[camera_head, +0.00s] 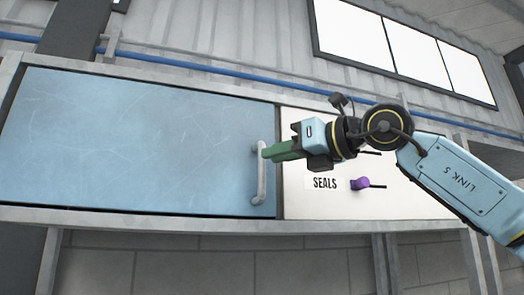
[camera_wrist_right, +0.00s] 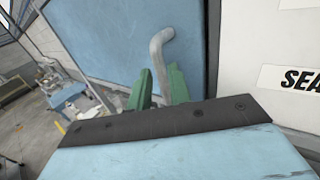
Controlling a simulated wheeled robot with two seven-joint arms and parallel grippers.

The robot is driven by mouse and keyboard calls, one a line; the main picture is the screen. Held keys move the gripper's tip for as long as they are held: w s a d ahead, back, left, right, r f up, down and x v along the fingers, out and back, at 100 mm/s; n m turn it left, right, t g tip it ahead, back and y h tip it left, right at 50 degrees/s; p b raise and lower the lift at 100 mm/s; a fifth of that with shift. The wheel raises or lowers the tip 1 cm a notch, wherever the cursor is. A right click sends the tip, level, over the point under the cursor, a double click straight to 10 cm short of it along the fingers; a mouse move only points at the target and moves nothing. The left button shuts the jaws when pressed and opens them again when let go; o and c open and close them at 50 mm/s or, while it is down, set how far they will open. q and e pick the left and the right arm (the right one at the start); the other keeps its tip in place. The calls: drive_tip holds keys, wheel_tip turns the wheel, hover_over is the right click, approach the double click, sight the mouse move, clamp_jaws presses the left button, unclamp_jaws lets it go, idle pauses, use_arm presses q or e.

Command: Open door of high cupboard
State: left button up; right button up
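The cupboard door (camera_head: 140,140) is a wide, scratched blue panel. It looks closed, flush with its grey frame. Its pale grey vertical handle (camera_head: 261,185) is at the door's right edge, and the handle also shows in the right wrist view (camera_wrist_right: 157,52). My right gripper (camera_head: 267,152) comes from the right with its green fingers at the upper part of the handle. In the right wrist view the fingers (camera_wrist_right: 159,82) lie on both sides of the handle with little gap, shut on it. My left gripper is out of view.
A white panel labelled SEALS (camera_head: 325,183) with a purple reel (camera_head: 361,184) sits right of the door, behind my right arm. A blue pipe (camera_head: 200,66) runs along the wall above. The right wrist view shows open floor (camera_wrist_right: 35,135) and workbenches at lower left.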

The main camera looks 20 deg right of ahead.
sight(262, 189)
drive_tip(key=shift+p+x, duration=0.55)
drive_tip(key=shift+x, duration=1.6)
drive_tip(key=shift+c, duration=0.3)
clamp_jaws()
